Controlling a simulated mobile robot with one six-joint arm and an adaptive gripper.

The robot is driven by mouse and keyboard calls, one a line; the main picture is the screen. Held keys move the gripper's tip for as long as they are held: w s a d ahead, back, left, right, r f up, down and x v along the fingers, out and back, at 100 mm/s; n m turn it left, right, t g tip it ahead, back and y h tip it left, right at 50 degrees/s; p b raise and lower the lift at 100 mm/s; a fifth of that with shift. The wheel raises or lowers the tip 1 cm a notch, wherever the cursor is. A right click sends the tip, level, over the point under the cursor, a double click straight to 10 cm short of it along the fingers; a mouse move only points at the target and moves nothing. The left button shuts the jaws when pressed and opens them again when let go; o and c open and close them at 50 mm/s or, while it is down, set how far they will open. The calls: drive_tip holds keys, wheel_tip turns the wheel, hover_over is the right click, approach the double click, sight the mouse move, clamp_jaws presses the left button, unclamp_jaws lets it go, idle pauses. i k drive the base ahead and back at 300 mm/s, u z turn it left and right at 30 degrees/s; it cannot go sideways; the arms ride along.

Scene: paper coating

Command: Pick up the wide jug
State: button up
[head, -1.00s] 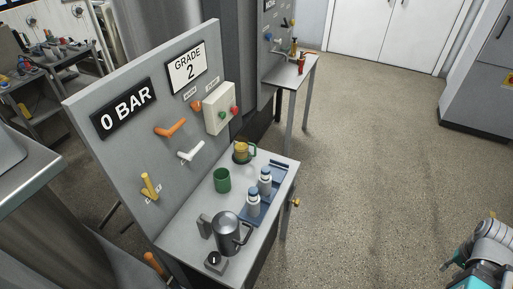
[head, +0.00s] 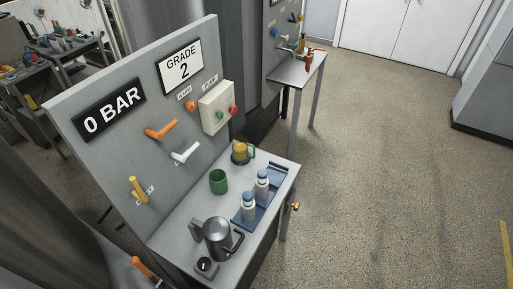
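A dark grey metal jug (head: 217,241) with a black handle on its right stands upright at the near end of the grey bench. It is the widest jug-like vessel I see. A smaller amber jug (head: 240,152) with a green handle stands at the bench's far end, on a dark round base. My gripper is not in view, so its state does not show.
A green cup (head: 218,182) and a blue tray (head: 275,187) with two white, blue-capped bottles (head: 249,206) share the bench (head: 191,210). A small black-knobbed box (head: 207,267) sits beside the grey jug. An upright panel (head: 100,165) with levers backs the bench. Floor (head: 385,180) to the right is clear.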

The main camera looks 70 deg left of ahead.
sight(239, 142)
drive_tip(key=z, duration=0.2)
drive_tip(key=i, duration=1.9)
drive_tip(key=u, duration=2.85)
